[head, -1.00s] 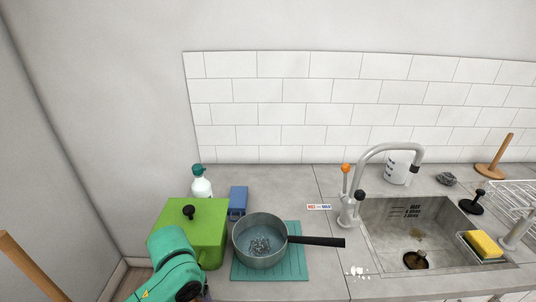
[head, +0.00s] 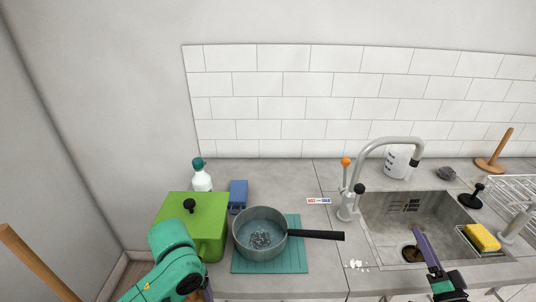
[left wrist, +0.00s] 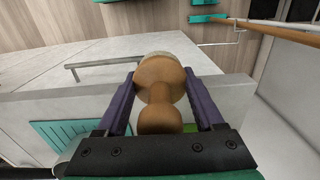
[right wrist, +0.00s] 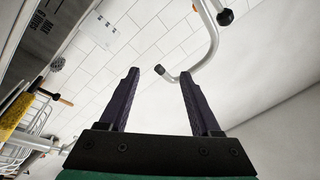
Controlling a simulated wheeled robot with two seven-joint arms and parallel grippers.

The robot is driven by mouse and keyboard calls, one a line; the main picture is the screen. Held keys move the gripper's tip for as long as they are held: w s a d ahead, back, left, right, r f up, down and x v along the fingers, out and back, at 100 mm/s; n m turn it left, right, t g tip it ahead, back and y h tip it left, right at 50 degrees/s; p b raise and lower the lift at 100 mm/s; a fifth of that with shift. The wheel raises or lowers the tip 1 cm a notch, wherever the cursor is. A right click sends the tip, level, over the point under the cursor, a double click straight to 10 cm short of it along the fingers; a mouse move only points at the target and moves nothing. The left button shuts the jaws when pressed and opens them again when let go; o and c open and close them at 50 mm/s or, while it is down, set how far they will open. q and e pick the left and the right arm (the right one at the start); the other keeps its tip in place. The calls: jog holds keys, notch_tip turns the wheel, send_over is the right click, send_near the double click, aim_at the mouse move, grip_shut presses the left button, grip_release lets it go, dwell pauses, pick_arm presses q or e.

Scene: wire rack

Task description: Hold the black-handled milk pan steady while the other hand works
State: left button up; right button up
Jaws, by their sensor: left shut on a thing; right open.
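The milk pan (head: 261,254), grey with a black handle (head: 317,235) pointing right, stands upright on a teal mat (head: 293,265). It holds bluish water and a grey scourer-like tangle (head: 261,239). My left gripper (left wrist: 160,74) is shut on a wooden, brush-like thing (left wrist: 158,95) with a round knob and narrow neck. In the head view my left arm covers that gripper, left of the pan and apart from it. My right gripper (head: 420,238) is open and empty over the front of the sink, right of the pan handle. It also shows open in the right wrist view (right wrist: 158,73).
A green lidded box (head: 203,215) stands left of the pan, with a spray bottle (head: 201,178) and blue block (head: 238,194) behind. The tap (head: 348,205), sink (head: 375,232) and sponge (head: 482,238) are to the right. White crumbs (head: 357,264) lie right of the mat.

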aim_at(287, 234)
jog(key=a+f+g+y, duration=0.1)
jog(key=a+y, duration=0.1)
jog(key=a, duration=0.5)
jog(key=s+a+f+m+g+y, duration=0.1)
jog(key=a+f+y, duration=0.1)
jog(key=a, duration=0.5)
jog(key=a+f+m+y, duration=0.1)
jog(key=a+f+y, duration=0.1)
jog(key=a, duration=0.5)
jog(key=shift+s+a+f+g, duration=0.2)
jog(key=shift+a+f+g, duration=0.05)
jog(key=shift+a+g, duration=0.15)
jog(key=shift+w+a, duration=0.1)
jog(key=x, duration=1.1)
jog(key=shift+w+a, duration=0.2)
jog(key=shift+w, duration=0.1)
grip_shut()
